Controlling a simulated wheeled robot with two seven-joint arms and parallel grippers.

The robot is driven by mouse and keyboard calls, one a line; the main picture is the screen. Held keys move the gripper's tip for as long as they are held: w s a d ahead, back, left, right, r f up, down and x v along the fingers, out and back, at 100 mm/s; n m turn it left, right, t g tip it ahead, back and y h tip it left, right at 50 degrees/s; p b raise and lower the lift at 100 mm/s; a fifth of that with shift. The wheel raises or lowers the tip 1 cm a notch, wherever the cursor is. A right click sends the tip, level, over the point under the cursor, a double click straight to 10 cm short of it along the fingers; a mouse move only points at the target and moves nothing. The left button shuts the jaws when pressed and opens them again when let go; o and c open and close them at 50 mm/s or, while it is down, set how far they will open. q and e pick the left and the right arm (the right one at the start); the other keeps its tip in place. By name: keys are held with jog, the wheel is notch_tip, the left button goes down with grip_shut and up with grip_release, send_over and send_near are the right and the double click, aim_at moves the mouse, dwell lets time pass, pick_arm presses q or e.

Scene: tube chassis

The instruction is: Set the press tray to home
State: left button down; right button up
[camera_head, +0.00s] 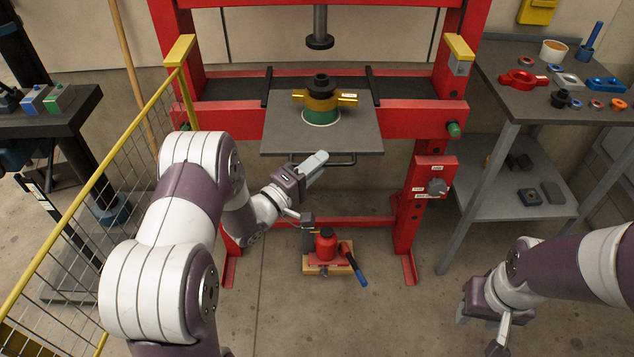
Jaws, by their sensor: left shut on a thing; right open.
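The press tray (358,136) is a flat grey plate at the front of the red press. It sticks out toward me past the red crossbeam, with a dark bar handle (345,162) along its front edge. My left gripper (318,163) is shut on this handle, and its fingers hide part of the bar. On the tray stands a stack: a green and white ring, a brass piece with two side arms (322,100) and a black top. The stack looks forward of the press ram (320,41). My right gripper (482,333) is open and empty at the lower right.
A red bottle jack (327,248) with a blue-tipped handle stands on the floor below the tray. A yellow-railed mesh fence (95,200) is at left. A red control box (431,178) is on the right post. A parts table (515,105) stands at right.

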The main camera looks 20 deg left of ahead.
aim_at(315, 117)
pick_arm(q)
jog(key=w+a+b, duration=0.1)
jog(key=w, duration=0.3)
jog(key=w+a+b, duration=0.1)
jog(key=w, duration=0.4)
jog(key=w+a+b, duration=0.1)
jog(key=w+a, duration=0.1)
jog(key=w, duration=0.3)
jog(key=shift+r, duration=0.1)
jog(key=shift+w+a, duration=0.15)
jog(key=shift+w, duration=0.4)
jog(key=shift+a+r, duration=0.1)
jog(key=shift+r, duration=0.35)
jog(key=c, duration=1.2)
grip_release()
jog(key=shift+w, duration=0.1)
jog(key=shift+c, duration=0.2)
jog(key=shift+w+f, duration=0.15)
jog(key=shift+f, duration=0.15)
jog(key=p+v, duration=0.1)
jog(key=v, duration=1.1)
jog(key=shift+f+p, duration=0.1)
jog(key=shift+p, duration=0.2)
jog(key=shift+s+a, duration=0.1)
jog(key=shift+s, duration=0.3)
jog(key=shift+f, duration=0.1)
